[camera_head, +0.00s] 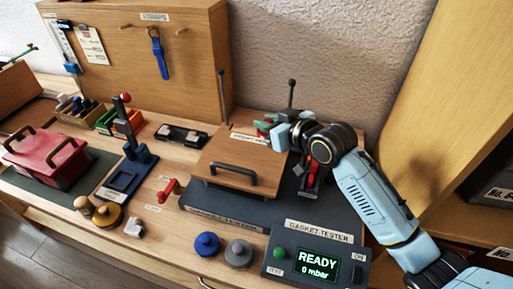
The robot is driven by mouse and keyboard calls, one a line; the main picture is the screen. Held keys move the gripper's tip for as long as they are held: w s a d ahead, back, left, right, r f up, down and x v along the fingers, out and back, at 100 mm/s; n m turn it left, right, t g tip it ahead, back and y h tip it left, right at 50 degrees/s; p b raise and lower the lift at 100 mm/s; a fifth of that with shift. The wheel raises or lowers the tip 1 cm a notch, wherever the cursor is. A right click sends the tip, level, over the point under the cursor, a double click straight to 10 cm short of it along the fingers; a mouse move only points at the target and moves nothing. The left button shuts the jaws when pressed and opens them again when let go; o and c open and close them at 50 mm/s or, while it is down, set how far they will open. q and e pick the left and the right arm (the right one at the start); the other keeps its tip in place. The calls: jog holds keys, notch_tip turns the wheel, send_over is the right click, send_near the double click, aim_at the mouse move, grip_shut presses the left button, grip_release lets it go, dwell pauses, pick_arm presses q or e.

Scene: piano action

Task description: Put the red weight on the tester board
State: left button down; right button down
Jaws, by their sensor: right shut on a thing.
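My right gripper (275,129) reaches in from the right over the back right of the wooden tester board (228,160). It is shut on a small red thing (262,131) that looks like the red weight, mostly hidden by the fingers, with a bit of green beside it. I cannot tell whether this thing touches the board. The board has a dark bar handle (233,173) near its front and lies on the dark tester base (232,203). My left gripper is out of view.
A red clamp lever (320,151) stands under my right wrist. A blue weight (206,245), a grey weight (238,254) and the tester display (317,262) reading READY, 0 mbar are in front. Dark upright rods (222,97) stand behind the board. A red box (45,158) is left.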

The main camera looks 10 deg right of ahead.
aim_at(267, 155)
notch_tip(267, 155, down, 8)
jog(key=shift+r+b, duration=0.15)
jog(key=shift+b, duration=0.35)
jog(key=c, duration=1.2)
grip_release()
jog(key=shift+s+f, duration=0.1)
jog(key=shift+f, duration=0.1)
jog(key=shift+c, duration=0.2)
jog(key=shift+r, duration=0.25)
jog(key=p+v, duration=0.1)
jog(key=v, duration=1.1)
